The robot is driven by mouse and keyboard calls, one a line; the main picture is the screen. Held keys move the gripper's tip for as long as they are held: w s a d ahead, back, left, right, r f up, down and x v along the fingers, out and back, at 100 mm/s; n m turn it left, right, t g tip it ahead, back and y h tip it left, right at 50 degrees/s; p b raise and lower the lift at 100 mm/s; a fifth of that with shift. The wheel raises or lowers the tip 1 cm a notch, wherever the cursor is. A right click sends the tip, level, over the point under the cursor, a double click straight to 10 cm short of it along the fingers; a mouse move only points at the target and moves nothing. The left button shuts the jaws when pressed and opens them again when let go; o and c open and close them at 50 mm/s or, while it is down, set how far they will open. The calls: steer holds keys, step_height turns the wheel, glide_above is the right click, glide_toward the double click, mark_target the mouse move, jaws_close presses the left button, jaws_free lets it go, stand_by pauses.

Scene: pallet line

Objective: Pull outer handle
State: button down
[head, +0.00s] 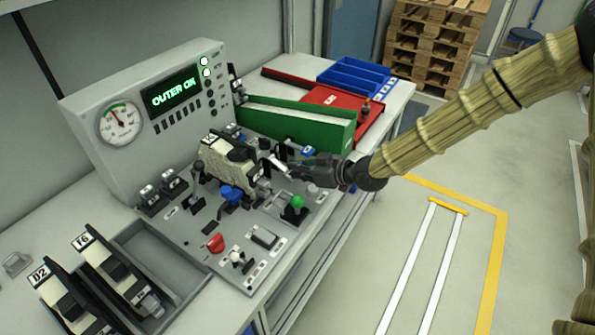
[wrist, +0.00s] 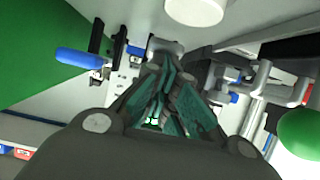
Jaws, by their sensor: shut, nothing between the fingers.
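My gripper (head: 283,167) is over the right part of the grey control panel (head: 188,230), next to a beige block-shaped unit (head: 227,163) mounted there. In the wrist view its dark green-grey fingers (wrist: 160,95) are closed together with nothing between them. Just past the fingertips is a grey metal part (wrist: 165,46); I cannot tell whether they touch. I cannot tell which part is the outer handle, and the gripper hides some of that area. The display (head: 172,94) on the grey console reads "OUTER OK" in green.
A blue knob (head: 231,194), red knob (head: 215,243) and green knob (head: 295,204) stand on the panel. A green wall (head: 300,124) is behind my gripper, with a red tray (head: 335,102) and blue bin (head: 355,77) beyond. Floor to the right is clear.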

stand_by(0.4)
steer(key=shift+s+d+r+p, duration=0.1)
steer(key=shift+d+r+p, duration=0.1)
steer(key=shift+r+p, duration=0.3)
steer(key=r+b+v, duration=0.1)
steer(key=v, duration=1.1)
steer(key=shift+a, duration=0.1)
stand_by(0.4)
